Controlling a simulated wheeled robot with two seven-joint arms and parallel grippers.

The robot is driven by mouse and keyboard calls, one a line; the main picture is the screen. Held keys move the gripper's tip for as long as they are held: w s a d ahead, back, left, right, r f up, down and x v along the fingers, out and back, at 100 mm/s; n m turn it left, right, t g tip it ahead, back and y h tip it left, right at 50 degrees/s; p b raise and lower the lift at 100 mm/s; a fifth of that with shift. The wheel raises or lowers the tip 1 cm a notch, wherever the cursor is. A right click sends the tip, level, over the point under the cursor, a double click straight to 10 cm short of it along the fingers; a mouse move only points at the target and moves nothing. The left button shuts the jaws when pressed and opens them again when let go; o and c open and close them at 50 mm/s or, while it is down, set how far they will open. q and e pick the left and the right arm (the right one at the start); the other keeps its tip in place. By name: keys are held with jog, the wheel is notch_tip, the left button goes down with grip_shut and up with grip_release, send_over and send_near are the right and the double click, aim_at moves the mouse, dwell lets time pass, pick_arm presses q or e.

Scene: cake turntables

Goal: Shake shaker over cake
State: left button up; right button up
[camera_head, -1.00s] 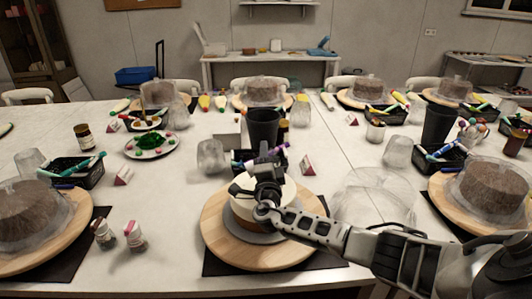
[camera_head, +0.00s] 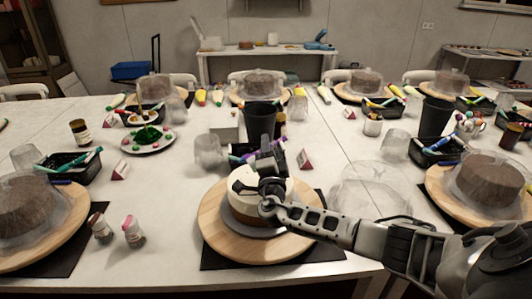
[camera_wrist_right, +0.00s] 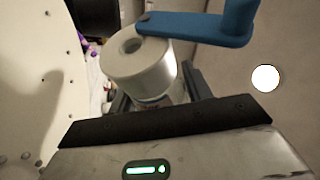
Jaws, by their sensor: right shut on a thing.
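The cake (camera_head: 243,208), pale on top with a brown side, stands on a round wooden turntable (camera_head: 222,241) at front centre in the head view. My right gripper (camera_head: 267,155) is over the cake and hides part of it. In the right wrist view it is shut on a pale cylindrical shaker (camera_wrist_right: 140,72) with a dark round mark in its end face. The head view does not show the shaker clearly behind the gripper. My left gripper is not in view.
A clear cover (camera_head: 368,195) stands to the right. A black cup (camera_head: 261,120) and a small triangular card (camera_head: 305,160) stand behind the cake.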

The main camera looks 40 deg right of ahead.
jog(key=shift+w+a+f, duration=0.1)
jog(key=shift+a+f, duration=0.05)
jog(key=shift+a, duration=0.3)
jog(key=shift+a+r+n, duration=0.1)
jog(key=shift+r+n, duration=0.2)
jog(key=shift+n, duration=0.3)
jog(key=shift+d+r, duration=0.15)
jog(key=shift+d, duration=0.2)
jog(key=shift+a, duration=0.4)
jog(key=shift+w+a+t, duration=0.1)
jog(key=shift+w+t, duration=0.05)
jog(key=shift+t, duration=0.25)
jog(key=shift+r+n+y, duration=0.15)
jog(key=shift+n+y, duration=0.25)
jog(key=shift+n, duration=0.1)
